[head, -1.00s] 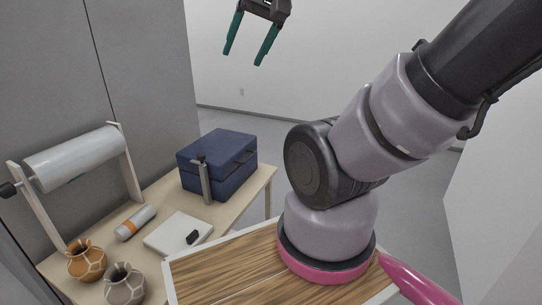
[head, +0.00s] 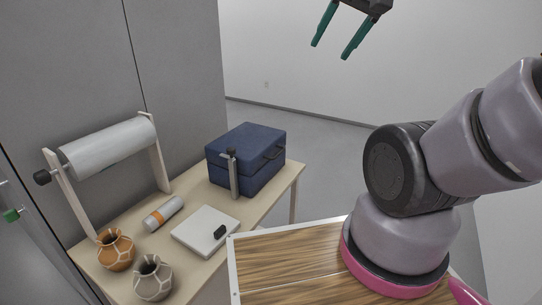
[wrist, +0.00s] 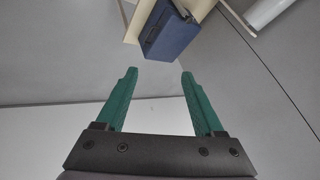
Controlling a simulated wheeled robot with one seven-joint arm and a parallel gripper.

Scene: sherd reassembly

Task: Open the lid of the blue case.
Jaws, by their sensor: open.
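The blue case (head: 245,160) stands on the far end of a pale wooden table, with its lid shut and a dark handle on its right-hand side. It also shows at the top of the wrist view (wrist: 170,35). My gripper (head: 329,40) is open and empty, with two green fingers apart, high above and to the right of the case in the head view. In the wrist view my gripper (wrist: 157,75) points toward the case, which is well beyond the fingertips. Nothing touches the case's lid.
On the pale table (head: 272,195), a grey post with a dark knob (head: 234,175) stands before the case. Floor beyond is clear.

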